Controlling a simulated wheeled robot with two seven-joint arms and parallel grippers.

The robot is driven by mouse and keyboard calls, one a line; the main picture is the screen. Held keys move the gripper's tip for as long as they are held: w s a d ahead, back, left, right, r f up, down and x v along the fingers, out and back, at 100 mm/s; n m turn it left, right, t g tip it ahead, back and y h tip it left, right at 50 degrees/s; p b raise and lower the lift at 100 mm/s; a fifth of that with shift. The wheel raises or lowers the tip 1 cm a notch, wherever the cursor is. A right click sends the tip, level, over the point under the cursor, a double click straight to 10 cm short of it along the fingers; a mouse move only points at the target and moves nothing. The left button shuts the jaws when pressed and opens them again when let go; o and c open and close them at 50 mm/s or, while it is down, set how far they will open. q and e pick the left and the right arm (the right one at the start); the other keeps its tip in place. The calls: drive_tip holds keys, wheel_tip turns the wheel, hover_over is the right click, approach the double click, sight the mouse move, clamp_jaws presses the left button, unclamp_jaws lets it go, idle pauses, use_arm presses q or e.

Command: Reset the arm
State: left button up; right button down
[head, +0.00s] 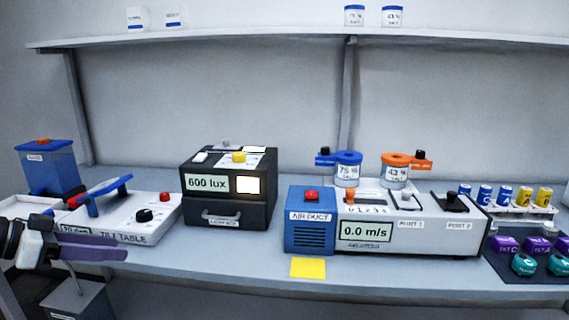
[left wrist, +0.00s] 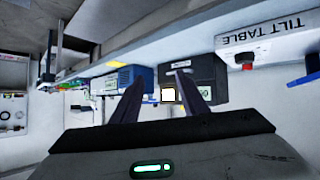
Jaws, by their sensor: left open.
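My left gripper (head: 92,247) comes in from the left in the head view, in front of the white tilt table (head: 150,222). It also shows in the left wrist view (left wrist: 157,96), where its two dark fingers stand apart with nothing between them. The picture there is turned, with the black light box (left wrist: 210,72) and the blue air duct (left wrist: 130,75) beyond the fingers. The tilt table (left wrist: 285,42) is at the upper right of that view. My right gripper shows in neither view.
On the bench (head: 225,262) stand the light box (head: 230,190) reading 600 lux, the air duct unit (head: 310,238) reading 0.0 m/s, and a yellow pad (head: 308,268). Blue and yellow cans and purple and teal pieces are at the right. A blue bin (head: 48,170) stands far left.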

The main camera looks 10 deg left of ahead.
use_arm(q)
drive_tip(key=s+d+f+n+g+y, duration=0.1)
drive_tip(key=s+d+f, duration=0.2)
drive_tip(key=f, duration=0.8)
drive_tip(key=s+d+f+n+y, duration=0.15)
drive_tip(key=d+f, duration=0.25)
drive_tip(key=f, duration=0.6)
drive_tip(key=s+d+f+n+g+y, duration=0.1)
drive_tip(key=s+d+f+y, duration=0.2)
drive_tip(key=f, duration=0.8)
drive_tip(key=s+d+f, duration=0.3)
drive_tip(key=s+d, duration=0.4)
drive_tip(key=d, duration=0.1)
drive_tip(key=s+d+f+t, duration=0.1)
drive_tip(key=s+d+f, duration=0.2)
drive_tip(key=s+d, duration=0.4)
drive_tip(key=shift+s+d+f+h, duration=0.15)
drive_tip(key=shift+s+d+h, duration=0.25)
drive_tip(key=shift+d, duration=0.85)
drive_tip(key=shift+w, duration=0.1)
drive_tip(key=shift+c, duration=0.4)
